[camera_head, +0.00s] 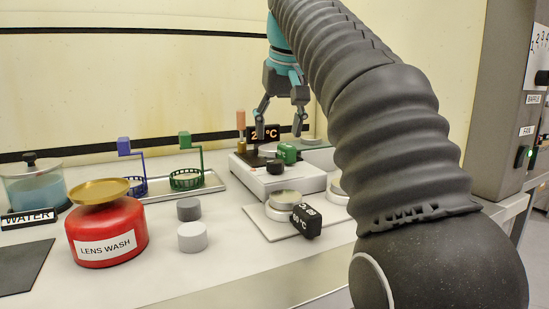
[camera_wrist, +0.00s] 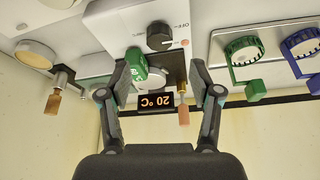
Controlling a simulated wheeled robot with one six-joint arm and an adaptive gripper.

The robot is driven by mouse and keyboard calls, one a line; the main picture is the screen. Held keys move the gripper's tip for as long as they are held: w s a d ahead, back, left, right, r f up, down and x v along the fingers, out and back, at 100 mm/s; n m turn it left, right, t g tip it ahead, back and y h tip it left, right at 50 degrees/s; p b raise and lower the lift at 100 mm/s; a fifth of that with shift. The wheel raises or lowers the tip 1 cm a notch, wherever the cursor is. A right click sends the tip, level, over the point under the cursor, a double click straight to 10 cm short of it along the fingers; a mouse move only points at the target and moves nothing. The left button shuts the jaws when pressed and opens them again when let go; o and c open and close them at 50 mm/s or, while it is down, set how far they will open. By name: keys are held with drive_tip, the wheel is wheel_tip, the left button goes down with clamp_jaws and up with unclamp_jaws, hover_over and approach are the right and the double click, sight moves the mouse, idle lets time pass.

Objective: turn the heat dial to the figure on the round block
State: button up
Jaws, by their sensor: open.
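The heat dial is a dark knob on the white heater's front, in the wrist view (camera_wrist: 160,37) and the head view (camera_head: 275,167). "OFF" is printed beside it in the wrist view. The display (camera_wrist: 157,101) reads 20 °C, upside down there. A green block (camera_wrist: 137,63) with small unreadable white marking lies beside the dial; it also shows in the head view (camera_head: 287,153). A black block (camera_head: 305,221) at the front reads 60 °C, with other figures on top. My gripper (camera_head: 279,126) is open and empty above the heater; its fingers also show in the wrist view (camera_wrist: 158,72).
A red LENS WASH pot (camera_head: 106,230) and a water jar (camera_head: 35,186) stand at left. Two grey cylinders (camera_head: 192,236) (camera_head: 188,209) stand mid-bench. Green (camera_head: 187,180) and blue baskets (camera_head: 138,186) sit on a tray behind. An upright orange-tipped piece (camera_wrist: 184,114) is near my finger.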

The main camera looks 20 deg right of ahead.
sight(275, 161)
drive_tip(key=x, duration=0.8)
drive_tip(key=shift+c, duration=0.2)
drive_tip(key=c, duration=1.1)
